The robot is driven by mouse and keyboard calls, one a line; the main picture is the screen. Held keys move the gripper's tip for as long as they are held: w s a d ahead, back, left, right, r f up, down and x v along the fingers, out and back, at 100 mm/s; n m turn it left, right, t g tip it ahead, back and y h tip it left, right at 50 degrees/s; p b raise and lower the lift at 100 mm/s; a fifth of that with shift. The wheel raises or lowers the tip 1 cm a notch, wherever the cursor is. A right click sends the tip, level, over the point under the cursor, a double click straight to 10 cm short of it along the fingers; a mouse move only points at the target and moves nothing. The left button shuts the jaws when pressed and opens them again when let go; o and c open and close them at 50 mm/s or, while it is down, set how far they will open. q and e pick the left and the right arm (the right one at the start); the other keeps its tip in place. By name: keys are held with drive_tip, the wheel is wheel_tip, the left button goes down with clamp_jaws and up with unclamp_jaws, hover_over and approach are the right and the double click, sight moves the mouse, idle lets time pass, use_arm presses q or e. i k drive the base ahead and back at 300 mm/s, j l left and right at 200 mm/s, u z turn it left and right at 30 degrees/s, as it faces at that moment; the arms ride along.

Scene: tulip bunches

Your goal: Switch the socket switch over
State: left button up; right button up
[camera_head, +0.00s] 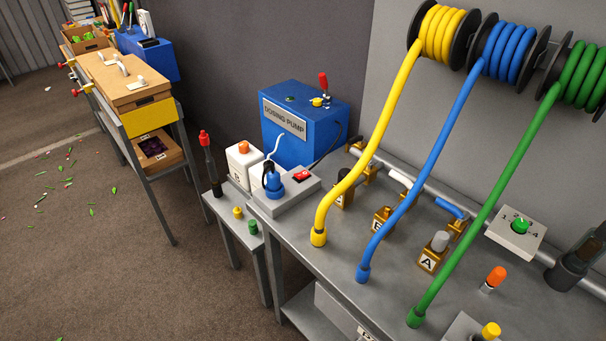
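The socket switch (302,175) is a small red rocker on top of a pale grey socket box (284,198). The box sits at the far left end of the grey metal bench. Neither of my grippers is in view, and nothing touches the switch.
A blue dosing pump (300,125) stands behind the socket box. Yellow (368,150), blue (428,165) and green (490,185) hoses hang from reels to the bench, right of the switch. A lower side table (234,222) holds bottles on the left.

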sight(303, 174)
drive_tip(key=i+j+z, duration=0.25)
drive_tip(key=z, duration=0.25)
drive_tip(key=i+j+z, duration=0.2)
drive_tip(key=z, duration=0.25)
drive_tip(key=i+j+z, duration=0.15)
drive_tip(key=j+z, duration=0.35)
